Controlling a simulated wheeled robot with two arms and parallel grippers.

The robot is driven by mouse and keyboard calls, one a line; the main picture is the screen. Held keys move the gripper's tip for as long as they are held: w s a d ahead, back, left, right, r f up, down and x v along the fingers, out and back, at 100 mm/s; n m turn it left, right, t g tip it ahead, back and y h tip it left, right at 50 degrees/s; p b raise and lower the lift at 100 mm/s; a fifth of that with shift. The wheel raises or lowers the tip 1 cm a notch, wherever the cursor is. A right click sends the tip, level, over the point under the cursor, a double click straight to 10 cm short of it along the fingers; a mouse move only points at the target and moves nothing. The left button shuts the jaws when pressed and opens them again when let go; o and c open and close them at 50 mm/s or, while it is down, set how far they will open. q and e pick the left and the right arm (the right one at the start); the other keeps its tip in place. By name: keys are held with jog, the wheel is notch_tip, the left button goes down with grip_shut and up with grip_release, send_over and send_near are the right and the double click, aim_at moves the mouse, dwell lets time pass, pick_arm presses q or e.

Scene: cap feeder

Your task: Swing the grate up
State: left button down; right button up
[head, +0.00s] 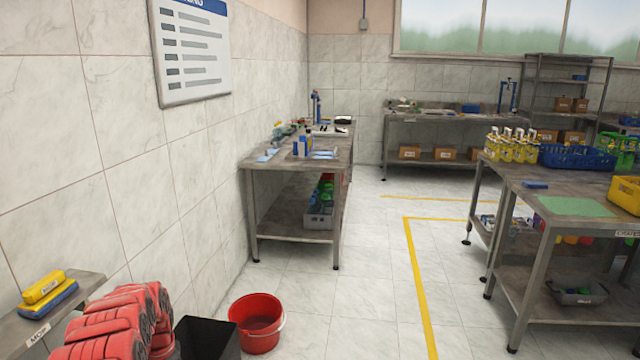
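No grate shows in the head view, and I cannot pick out a cap feeder among the small things on the tables. Neither of my grippers is in view. Whether they are open or shut, and whether they hold anything, does not show.
A red bucket (257,323) and a black bin (207,339) stand on the floor by the left wall. A steel table (262,176) stands along that wall; another table (545,190) with yellow bottles (512,146) and a blue crate (577,158) is at the right. The floor between them is clear.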

pick_arm(q)
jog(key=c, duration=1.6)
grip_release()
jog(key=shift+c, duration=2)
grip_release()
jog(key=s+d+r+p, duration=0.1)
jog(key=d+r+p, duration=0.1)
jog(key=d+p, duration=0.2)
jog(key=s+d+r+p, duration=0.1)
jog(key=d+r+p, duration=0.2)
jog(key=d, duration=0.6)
jog(key=shift+p, duration=0.95)
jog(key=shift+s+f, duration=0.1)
